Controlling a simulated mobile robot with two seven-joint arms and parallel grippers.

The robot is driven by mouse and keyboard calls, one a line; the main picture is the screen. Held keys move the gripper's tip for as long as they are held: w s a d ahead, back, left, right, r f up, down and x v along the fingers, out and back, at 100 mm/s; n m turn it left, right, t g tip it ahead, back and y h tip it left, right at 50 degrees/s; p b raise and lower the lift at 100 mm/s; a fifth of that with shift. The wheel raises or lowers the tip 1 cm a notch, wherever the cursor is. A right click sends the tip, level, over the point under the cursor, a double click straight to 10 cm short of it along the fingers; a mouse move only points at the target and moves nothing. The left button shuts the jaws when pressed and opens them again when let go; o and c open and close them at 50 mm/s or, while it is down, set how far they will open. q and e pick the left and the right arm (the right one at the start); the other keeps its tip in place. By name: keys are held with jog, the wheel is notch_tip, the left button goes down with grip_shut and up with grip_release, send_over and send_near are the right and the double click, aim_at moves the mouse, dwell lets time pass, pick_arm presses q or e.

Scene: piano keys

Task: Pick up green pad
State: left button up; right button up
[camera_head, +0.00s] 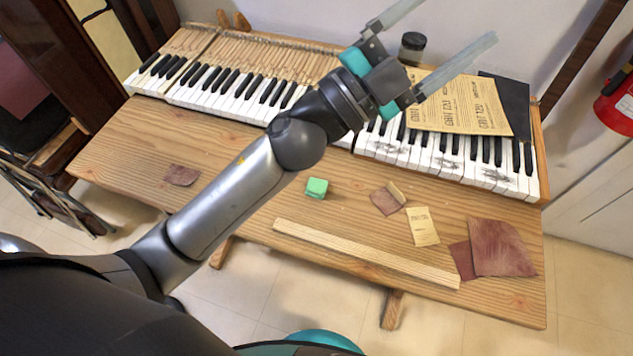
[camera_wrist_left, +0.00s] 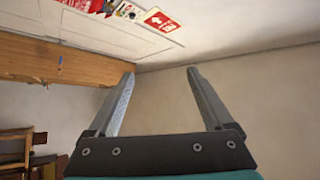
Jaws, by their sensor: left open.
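The green pad (camera_head: 316,188) is a small green block lying on the wooden table (camera_head: 240,215), near the middle, just right of my left forearm in the head view. My left gripper (camera_head: 440,42) is open and empty, raised over the back right of the keyboard, up and to the right of the pad and well apart from it. In the left wrist view its two fingers (camera_wrist_left: 160,95) are spread with nothing between them, and the pad does not show there. My right gripper is not in view.
Piano keys (camera_head: 232,88) run along the table's back. A printed sheet (camera_head: 465,105) and dark jar (camera_head: 412,48) are at back right. A wooden strip (camera_head: 365,252), brown scraps (camera_head: 502,248) and a small paper (camera_head: 422,226) lie right of the pad.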

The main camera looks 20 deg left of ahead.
pick_arm(q)
jog(key=s+d+m+g+h, duration=0.3)
jog(key=s+d+m+g, duration=0.25)
jog(key=m+g, duration=0.45)
jog(key=m+g+y+b, duration=0.2)
jog(key=m+g+y, duration=0.4)
jog(key=y, duration=1.5)
send_over(316, 184)
jog(key=f, duration=3.1)
jog(key=shift+s+d+f, duration=0.15)
jog(key=shift+d+f, duration=0.2)
jog(key=f, duration=0.3)
jog(key=f+b, duration=0.1)
jog(key=shift+a+f, duration=0.25)
jog(key=shift+a, duration=0.05)
jog(key=shift+f, duration=0.1)
jog(key=c, duration=0.6)
grip_shut()
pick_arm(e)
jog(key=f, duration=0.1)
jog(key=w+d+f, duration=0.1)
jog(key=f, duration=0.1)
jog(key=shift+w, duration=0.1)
